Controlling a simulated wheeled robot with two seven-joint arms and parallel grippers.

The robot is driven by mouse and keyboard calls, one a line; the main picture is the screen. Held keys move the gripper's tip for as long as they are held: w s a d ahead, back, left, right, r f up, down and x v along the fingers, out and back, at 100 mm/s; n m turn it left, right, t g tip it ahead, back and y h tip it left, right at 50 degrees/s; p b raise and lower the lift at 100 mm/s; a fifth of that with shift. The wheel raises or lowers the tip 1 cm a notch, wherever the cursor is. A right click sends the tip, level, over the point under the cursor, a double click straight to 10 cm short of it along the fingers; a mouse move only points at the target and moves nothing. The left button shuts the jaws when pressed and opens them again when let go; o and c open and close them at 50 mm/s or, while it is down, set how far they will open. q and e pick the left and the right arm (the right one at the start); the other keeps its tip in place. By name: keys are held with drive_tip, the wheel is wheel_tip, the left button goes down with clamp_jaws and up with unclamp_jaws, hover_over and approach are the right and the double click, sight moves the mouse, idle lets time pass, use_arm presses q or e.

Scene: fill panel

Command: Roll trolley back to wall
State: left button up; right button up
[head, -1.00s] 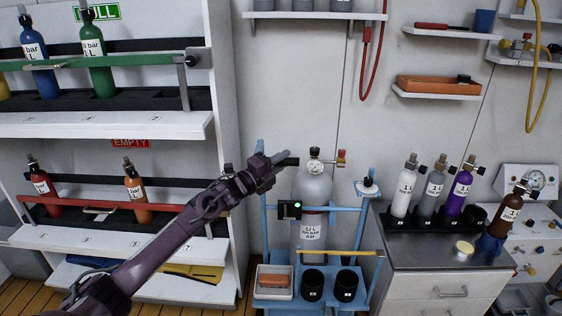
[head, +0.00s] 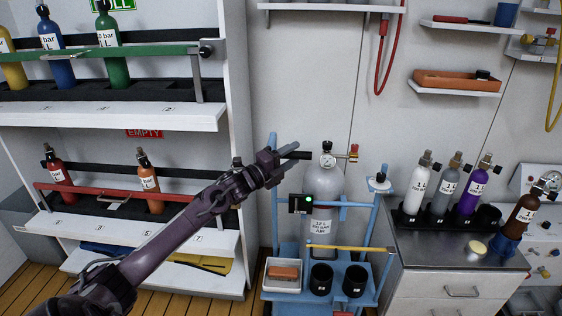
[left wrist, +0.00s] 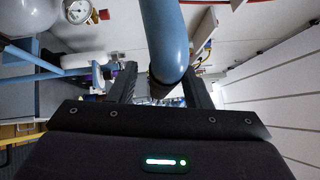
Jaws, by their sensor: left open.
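The blue trolley (head: 338,290) stands in front of the wall between the shelf rack and the steel counter. It carries a large grey cylinder (head: 323,188), upright. My left gripper (head: 294,150) is open at the top left of the trolley, by its upper left post and left of the cylinder's valve. In the left wrist view, a blue tube (left wrist: 165,35) with a dark end lies between the two open fingers (left wrist: 163,90). I cannot tell whether they touch it. My right gripper is out of view.
The white shelf rack (head: 110,119) with several small bottles is on the left. The steel counter (head: 420,248) with small cylinders stands close on the trolley's right. A red hose (head: 383,60) hangs on the wall above. Wooden floor (head: 180,303) shows at lower left.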

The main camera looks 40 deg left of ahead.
use_arm(q)
drive_tip(key=shift+v, duration=3.25)
